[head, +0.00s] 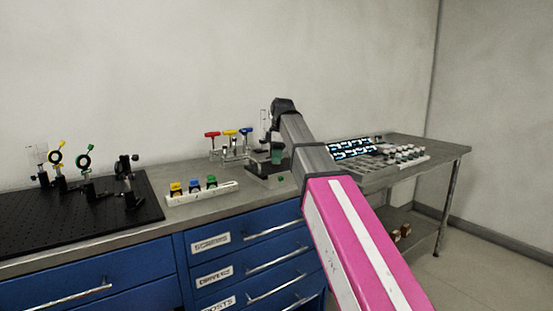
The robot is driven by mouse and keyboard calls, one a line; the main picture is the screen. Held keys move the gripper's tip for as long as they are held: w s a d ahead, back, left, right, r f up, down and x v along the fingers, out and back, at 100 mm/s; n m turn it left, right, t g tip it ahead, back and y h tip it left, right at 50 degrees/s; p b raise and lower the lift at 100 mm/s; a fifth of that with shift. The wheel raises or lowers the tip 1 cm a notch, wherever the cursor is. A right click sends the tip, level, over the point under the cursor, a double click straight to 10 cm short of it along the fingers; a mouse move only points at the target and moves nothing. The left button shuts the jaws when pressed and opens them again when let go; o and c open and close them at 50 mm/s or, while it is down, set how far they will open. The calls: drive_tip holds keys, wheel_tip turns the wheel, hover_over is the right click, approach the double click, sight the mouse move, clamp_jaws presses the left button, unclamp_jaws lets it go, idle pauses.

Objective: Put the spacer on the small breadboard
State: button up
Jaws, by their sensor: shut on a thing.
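My gripper (275,147) points down at the back of the bench, partly hidden by my own arm. It is shut on a small greenish piece (277,157), apparently the spacer; its outline is hard to make out. Below it is a low dark plate (258,172) on the bench, which looks like the small breadboard. At this size I cannot tell whether the piece touches the plate. A small green spot (281,178) shows at the plate's front right.
A large black breadboard (110,225) with optic mounts fills the left. A white strip (205,193) holds yellow, blue and green pieces. A rack (230,155) with red, yellow and blue T-handled tools stands just left of my gripper.

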drive_tip(key=shift+f, duration=0.45)
drive_tip(key=shift+f, duration=0.15)
drive_tip(key=o, duration=0.9)
